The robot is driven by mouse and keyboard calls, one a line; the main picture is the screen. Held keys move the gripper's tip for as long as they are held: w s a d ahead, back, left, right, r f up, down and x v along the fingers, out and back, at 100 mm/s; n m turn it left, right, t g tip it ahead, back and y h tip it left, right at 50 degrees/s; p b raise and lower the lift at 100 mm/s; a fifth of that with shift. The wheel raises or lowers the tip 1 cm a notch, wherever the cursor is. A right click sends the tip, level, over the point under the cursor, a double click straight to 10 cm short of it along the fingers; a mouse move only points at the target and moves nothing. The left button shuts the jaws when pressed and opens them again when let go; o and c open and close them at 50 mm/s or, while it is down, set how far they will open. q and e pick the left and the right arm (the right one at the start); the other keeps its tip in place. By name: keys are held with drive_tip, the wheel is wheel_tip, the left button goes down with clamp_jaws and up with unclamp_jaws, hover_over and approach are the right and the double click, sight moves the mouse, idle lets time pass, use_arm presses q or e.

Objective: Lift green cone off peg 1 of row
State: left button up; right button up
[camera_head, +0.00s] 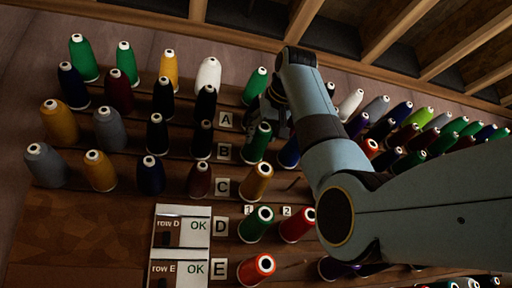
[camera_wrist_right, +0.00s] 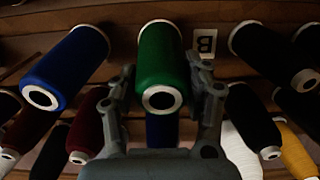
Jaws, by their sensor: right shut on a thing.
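A green cone (camera_wrist_right: 161,65) sits between the two fingers of my right gripper (camera_wrist_right: 163,95) in the right wrist view, beside the "B" label (camera_wrist_right: 205,43). My right gripper is shut on it. Its pale end with a dark hole faces the camera. In the head view this green cone (camera_head: 259,140) is at the left end of row B, just right of the "B" label (camera_head: 228,152). My right gripper (camera_head: 272,116) is partly hidden there behind its arm. I cannot tell whether the cone is still on its peg. My left gripper is not in view.
A blue cone (camera_wrist_right: 66,66) is close on one side of the held cone, and a black cone (camera_wrist_right: 268,70) is beyond the label. Another green cone (camera_head: 256,82) is above in row A. A row D and row E sign (camera_head: 181,240) reads OK.

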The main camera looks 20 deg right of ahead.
drive_tip(key=shift+b+v, duration=1.15)
drive_tip(key=shift+v, duration=1.25)
drive_tip(key=b+v, duration=0.2)
drive_tip(key=v, duration=0.3)
drive_tip(key=shift+s+f, duration=0.1)
drive_tip(key=shift+s, duration=0.35)
drive_tip(key=s+r, duration=0.1)
drive_tip(key=s, duration=0.1)
drive_tip(key=s+r, duration=0.1)
drive_tip(key=s, duration=0.1)
drive_tip(key=shift+r, duration=0.4)
